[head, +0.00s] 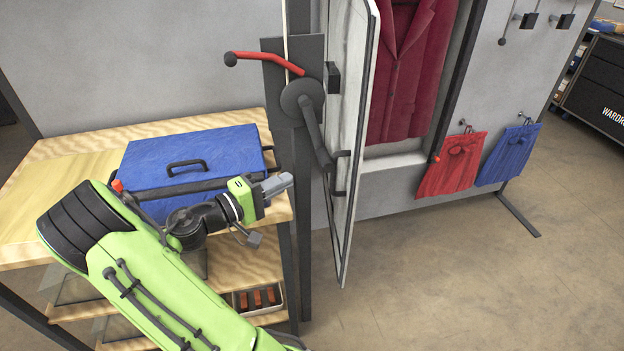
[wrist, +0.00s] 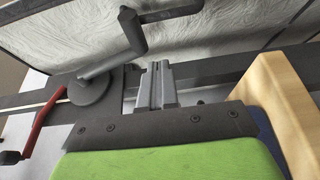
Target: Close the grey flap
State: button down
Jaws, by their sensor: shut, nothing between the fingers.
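The grey flap (head: 347,110) stands swung open, edge-on to the head view, with a dark frame and a dark bar handle (head: 341,172) on its face. Behind it a dark red jacket (head: 408,70) hangs in the opening. In the wrist view the flap (wrist: 240,32) fills the top as a pale crinkled panel. My gripper (head: 282,184) is shut and empty, left of the flap and apart from it, above the shelf's right edge. Its closed fingers (wrist: 155,87) point toward the dark post and the flap in the wrist view.
Between gripper and flap a dark post (head: 300,150) carries a grey crank (head: 315,135) and a red lever (head: 265,60). A blue case (head: 190,150) lies on the wooden shelf (head: 60,160) beneath my arm. Red and blue cloths (head: 452,168) hang at right. The floor right of the flap is clear.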

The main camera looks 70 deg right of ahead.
jog(key=s+d+b, duration=0.2)
jog(key=s+d, duration=0.2)
jog(key=s, duration=0.2)
jog(key=shift+s+d, duration=0.25)
jog(key=shift+s, duration=0.15)
jog(key=shift+f, duration=0.1)
